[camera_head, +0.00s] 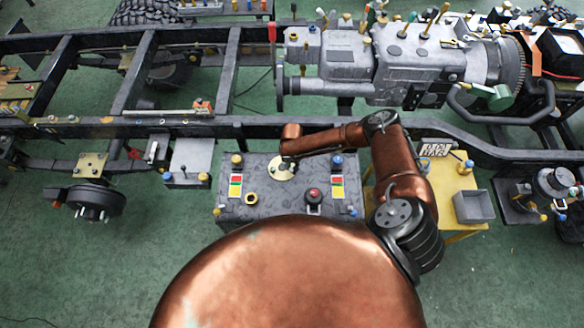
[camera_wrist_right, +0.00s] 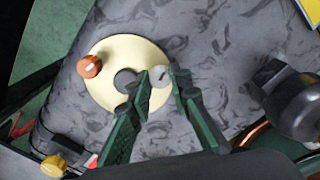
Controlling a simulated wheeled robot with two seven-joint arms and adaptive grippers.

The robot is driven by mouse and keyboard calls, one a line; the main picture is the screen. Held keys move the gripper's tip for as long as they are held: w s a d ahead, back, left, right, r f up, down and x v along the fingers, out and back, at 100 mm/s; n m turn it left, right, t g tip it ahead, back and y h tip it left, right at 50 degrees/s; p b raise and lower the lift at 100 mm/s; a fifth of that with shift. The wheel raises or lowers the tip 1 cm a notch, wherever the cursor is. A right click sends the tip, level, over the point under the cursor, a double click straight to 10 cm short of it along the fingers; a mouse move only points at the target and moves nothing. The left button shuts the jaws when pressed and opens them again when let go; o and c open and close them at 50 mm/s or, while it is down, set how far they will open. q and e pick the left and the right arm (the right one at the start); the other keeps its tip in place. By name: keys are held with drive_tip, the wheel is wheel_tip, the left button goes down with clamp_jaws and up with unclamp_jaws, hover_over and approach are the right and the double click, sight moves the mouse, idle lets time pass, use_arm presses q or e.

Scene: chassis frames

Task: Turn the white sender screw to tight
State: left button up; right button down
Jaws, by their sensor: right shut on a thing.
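The white sender screw (camera_wrist_right: 160,76) is a small pale knob at the right edge of the cream sender plate (camera_wrist_right: 112,45) in the right wrist view. My right gripper (camera_wrist_right: 161,80) has its two dark green fingers on either side of it, shut on the screw; a dark slot or mark shows on its top. A dark round hub (camera_wrist_right: 125,79) is in the plate's middle, and an orange screw (camera_wrist_right: 89,66) sits at its left edge. In the head view the cream plate (camera_head: 281,168) shows under my right arm, which hides the white screw. My left gripper is not in view.
The plate lies on a grey patterned tank (camera_head: 265,206) with blue and yellow knobs and coloured labels. A chassis rail (camera_head: 240,130) runs behind it. A yellow stand (camera_head: 462,184) with a grey bin is to the right. A dark round part (camera_wrist_right: 300,103) is right of my fingers.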

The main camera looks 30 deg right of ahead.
drive_tip(key=shift+m, duration=0.3)
drive_tip(key=m+p, duration=0.2)
drive_tip(key=m, duration=0.1)
drive_tip(key=shift+r+m, duration=0.1)
drive_tip(key=shift+m, duration=0.3)
drive_tip(key=m+p, duration=0.3)
drive_tip(key=m, duration=0.3)
drive_tip(key=shift+p, duration=0.35)
drive_tip(key=m+p, duration=0.2)
drive_tip(key=m, duration=0.3)
drive_tip(key=shift+s+m, duration=0.1)
drive_tip(key=shift+m, duration=0.3)
drive_tip(key=m+p, duration=0.2)
drive_tip(key=m, duration=0.2)
drive_tip(key=shift+m, duration=0.4)
drive_tip(key=c, duration=1.8)
unclamp_jaws()
drive_tip(key=shift+o, duration=0.2)
